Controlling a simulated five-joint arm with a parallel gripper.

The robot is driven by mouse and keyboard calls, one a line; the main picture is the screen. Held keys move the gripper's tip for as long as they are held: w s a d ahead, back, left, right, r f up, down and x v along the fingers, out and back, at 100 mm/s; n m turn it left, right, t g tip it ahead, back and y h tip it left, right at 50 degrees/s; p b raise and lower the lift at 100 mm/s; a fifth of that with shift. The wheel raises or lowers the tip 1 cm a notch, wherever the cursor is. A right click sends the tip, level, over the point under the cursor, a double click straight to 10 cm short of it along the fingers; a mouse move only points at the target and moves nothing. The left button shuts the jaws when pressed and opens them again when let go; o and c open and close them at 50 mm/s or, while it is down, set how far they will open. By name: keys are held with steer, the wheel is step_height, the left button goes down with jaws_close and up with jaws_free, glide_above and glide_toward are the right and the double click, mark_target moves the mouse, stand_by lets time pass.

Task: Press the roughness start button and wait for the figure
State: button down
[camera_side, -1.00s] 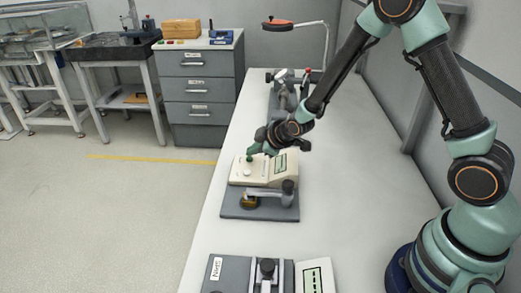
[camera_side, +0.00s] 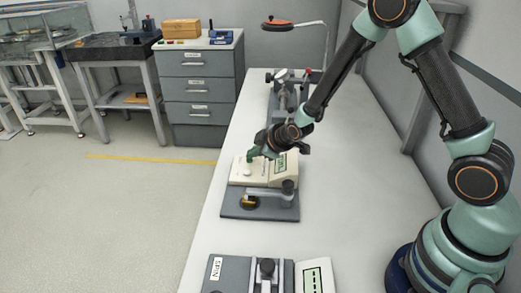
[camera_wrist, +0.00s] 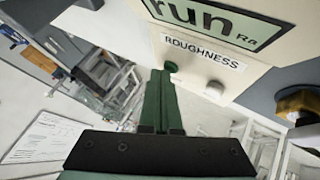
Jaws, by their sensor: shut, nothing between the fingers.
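The roughness tester (camera_side: 247,180) is a cream box on a dark grey base at the middle of the bench. In the wrist view its label (camera_wrist: 204,53) reads "ROUGHNESS". Its green display (camera_wrist: 205,20) reads "run" with "Ra" beside it. A green button (camera_wrist: 171,67) lies just beyond my fingertips, partly covered by them; a pale round knob (camera_wrist: 214,89) is beside it. My gripper (camera_side: 250,158) is shut and empty, its tips at the green button. They look to be touching it. The wrist view also shows the closed green fingers (camera_wrist: 160,75).
An arm with a dark post (camera_side: 288,190) and a brass-coloured round part (camera_side: 249,202) stand in front of the tester. A device labelled "SPIN" (camera_side: 216,269) is at the near end; other equipment (camera_side: 285,95) is behind. The bench (camera_side: 350,170) is clear to the right.

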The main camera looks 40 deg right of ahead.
mark_target(254, 162)
steer(key=shift+r, duration=0.9)
steer(key=shift+r, duration=2.55)
steer(key=s+d+r+m+g, duration=0.2)
steer(key=s+r+m, duration=0.2)
steer(key=s+r, duration=0.55)
steer(key=s+r+m, duration=0.2)
steer(key=s, duration=0.5)
steer(key=s+r+m+g, duration=0.1)
steer(key=s+r+m, duration=0.1)
steer(key=s, duration=0.4)
steer(key=shift+s+d+r+m+g, duration=0.3)
steer(key=shift+s+d+r+m, duration=0.05)
steer(key=shift+d+r+m, duration=0.1)
